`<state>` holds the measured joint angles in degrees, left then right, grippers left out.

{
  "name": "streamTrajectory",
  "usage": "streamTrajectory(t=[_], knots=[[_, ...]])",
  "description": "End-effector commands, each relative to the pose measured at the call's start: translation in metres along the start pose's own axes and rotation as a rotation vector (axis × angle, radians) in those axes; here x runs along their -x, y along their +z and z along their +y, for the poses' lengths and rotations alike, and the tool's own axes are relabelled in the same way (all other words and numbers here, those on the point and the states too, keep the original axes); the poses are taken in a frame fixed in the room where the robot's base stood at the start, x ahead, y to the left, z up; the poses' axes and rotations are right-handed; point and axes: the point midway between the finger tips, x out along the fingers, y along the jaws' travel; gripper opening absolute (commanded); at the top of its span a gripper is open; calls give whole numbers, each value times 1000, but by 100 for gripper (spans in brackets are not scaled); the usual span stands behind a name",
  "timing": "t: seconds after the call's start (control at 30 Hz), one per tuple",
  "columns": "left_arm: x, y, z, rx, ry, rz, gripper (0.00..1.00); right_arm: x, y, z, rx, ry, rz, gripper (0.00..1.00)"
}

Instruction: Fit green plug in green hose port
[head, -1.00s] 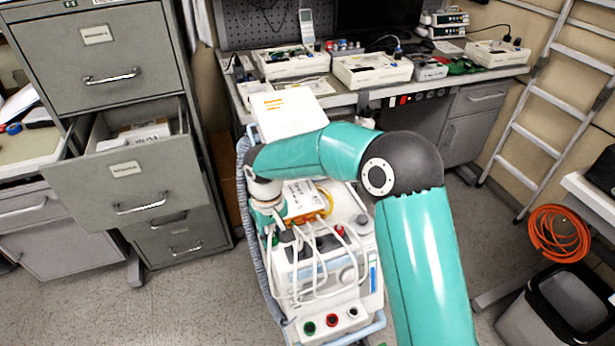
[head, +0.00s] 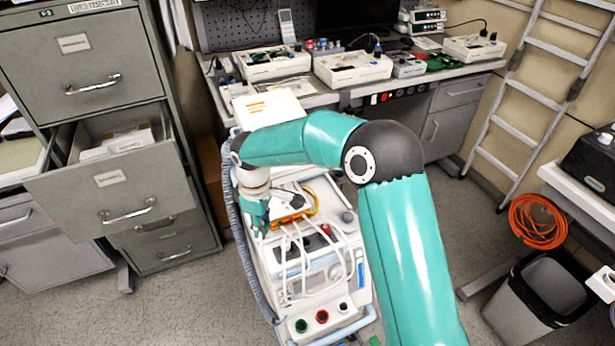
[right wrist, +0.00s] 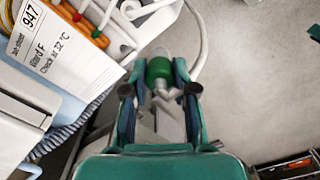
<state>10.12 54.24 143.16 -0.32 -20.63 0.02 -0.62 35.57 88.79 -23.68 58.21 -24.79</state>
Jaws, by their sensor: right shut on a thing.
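The green plug (right wrist: 159,70) sits between the fingers of my right gripper (right wrist: 160,88), which is shut on it; a white hose runs from its far end. In the head view my right gripper (head: 258,228) is over the left side of the white machine, and the plug cannot be made out there. The green hose port (head: 301,326) is on the machine's low front edge, well below and to the right of my gripper, apart from the plug. My left gripper is not in view.
The port row also has a red port (head: 322,316) and a dark port (head: 343,306). White hoses (head: 292,262) hang over the machine's front. An orange item with a white label (head: 290,210) lies on top. An open drawer (head: 105,190) juts out at left.

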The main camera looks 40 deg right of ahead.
Motion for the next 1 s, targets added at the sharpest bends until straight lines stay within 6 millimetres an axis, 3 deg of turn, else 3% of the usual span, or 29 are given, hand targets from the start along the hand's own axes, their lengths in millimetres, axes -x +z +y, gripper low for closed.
streamTrajectory(t=[0.03, 0.6, 0.8, 1.0], knots=[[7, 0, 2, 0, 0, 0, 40, 10, 6, 7, 100, 1, 2, 0], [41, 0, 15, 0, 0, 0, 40, 67, 66, 63, 1392, 1, 0, 0], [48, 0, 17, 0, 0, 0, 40, 80, 82, 74, 1703, 1, -1, 0], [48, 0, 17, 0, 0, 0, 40, 82, 88, 78, 1830, 1, -1, 0]])
